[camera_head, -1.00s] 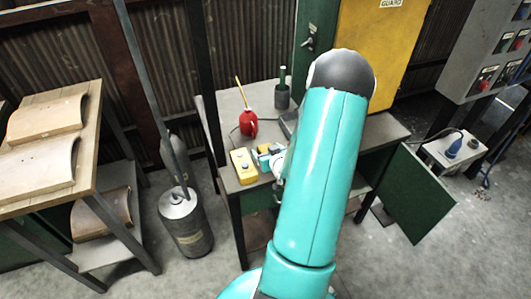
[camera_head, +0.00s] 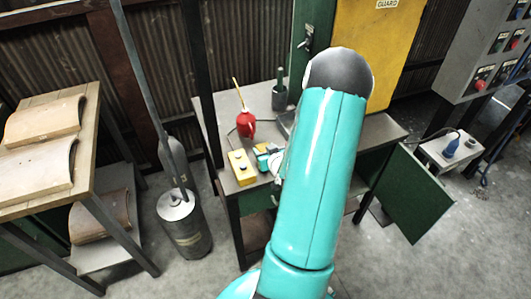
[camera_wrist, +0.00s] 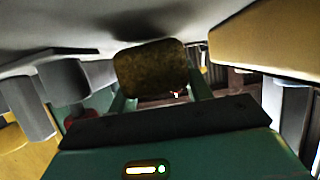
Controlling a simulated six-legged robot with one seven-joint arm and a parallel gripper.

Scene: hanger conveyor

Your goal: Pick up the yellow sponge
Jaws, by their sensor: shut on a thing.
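The sponge (camera_wrist: 150,68) shows in the wrist view as a dull yellow-brown block with rounded corners, dark on its near face. My gripper (camera_wrist: 160,88) is shut on it, with a finger at each side. In the head view my gripper (camera_head: 268,160) is low over the front left of the table, just right of a yellow box. A small yellow-orange patch of the sponge (camera_head: 263,148) shows there. My own arm hides part of the gripper and the table behind it. I cannot tell whether the sponge touches the table.
The yellow button box (camera_head: 241,168) stands close left of my gripper on the table (camera_head: 208,112). A metal canister (camera_head: 185,225) is on the floor to the left.

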